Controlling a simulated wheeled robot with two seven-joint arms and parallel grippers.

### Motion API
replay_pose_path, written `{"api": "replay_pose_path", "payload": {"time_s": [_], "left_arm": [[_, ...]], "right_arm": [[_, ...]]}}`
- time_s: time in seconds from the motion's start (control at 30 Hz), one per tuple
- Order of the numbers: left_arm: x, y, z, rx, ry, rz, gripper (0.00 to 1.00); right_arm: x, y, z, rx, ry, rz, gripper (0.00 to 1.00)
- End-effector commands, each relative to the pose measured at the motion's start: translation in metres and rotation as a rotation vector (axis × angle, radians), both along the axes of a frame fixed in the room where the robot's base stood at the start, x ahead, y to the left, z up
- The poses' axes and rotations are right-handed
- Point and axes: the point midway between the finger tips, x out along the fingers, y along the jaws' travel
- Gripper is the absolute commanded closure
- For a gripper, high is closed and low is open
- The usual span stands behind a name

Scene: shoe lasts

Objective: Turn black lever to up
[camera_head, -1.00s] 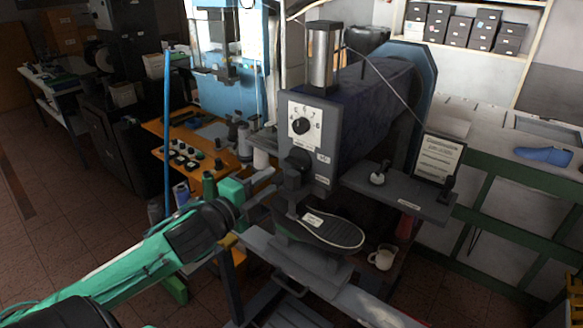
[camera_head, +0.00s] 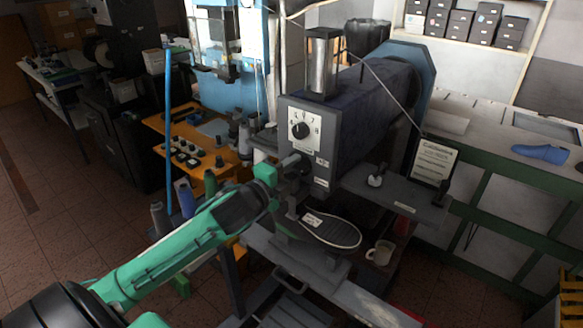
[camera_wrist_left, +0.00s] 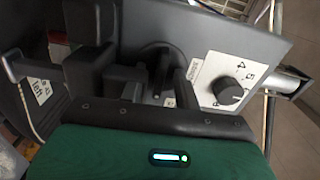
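The grey machine (camera_head: 350,125) has a white dial plate with a black knob (camera_head: 301,130) on its front. Below the dial is the round black lever hub (camera_head: 305,166), partly hidden by my left gripper (camera_head: 288,172). In the left wrist view the dark hub (camera_wrist_left: 156,60) is ahead of my left gripper (camera_wrist_left: 157,88). Its dark fingers stand apart, one on either side of the hub's front. I cannot tell whether they touch the lever, or which way it points. My right gripper is not in view.
A black shoe sole (camera_head: 332,230) with a white tag sits below the hub. A grey side shelf (camera_head: 395,195) carries a small lever and a framed sign (camera_head: 433,162). A white mug (camera_head: 381,252) stands lower right. An orange bench (camera_head: 190,140) stands behind my left arm.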

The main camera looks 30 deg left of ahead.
Motion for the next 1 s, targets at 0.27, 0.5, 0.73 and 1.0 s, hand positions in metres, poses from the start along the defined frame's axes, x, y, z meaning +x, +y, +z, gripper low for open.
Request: {"api": "replay_pose_path", "payload": {"time_s": [0.27, 0.5, 0.73, 1.0], "left_arm": [[0.000, 0.000, 0.000, 0.000, 0.000, 0.000, 0.90], [0.000, 0.000, 0.000, -0.002, 0.000, 0.000, 1.00], [0.000, 0.000, 0.000, -0.056, 0.005, 0.000, 1.00], [0.000, 0.000, 0.001, -0.231, 0.019, 0.001, 1.00]], "right_arm": [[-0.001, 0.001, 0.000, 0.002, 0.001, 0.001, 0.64], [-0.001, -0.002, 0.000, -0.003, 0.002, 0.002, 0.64], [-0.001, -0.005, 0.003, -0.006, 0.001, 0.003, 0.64], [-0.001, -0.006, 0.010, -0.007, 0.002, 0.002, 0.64]]}}
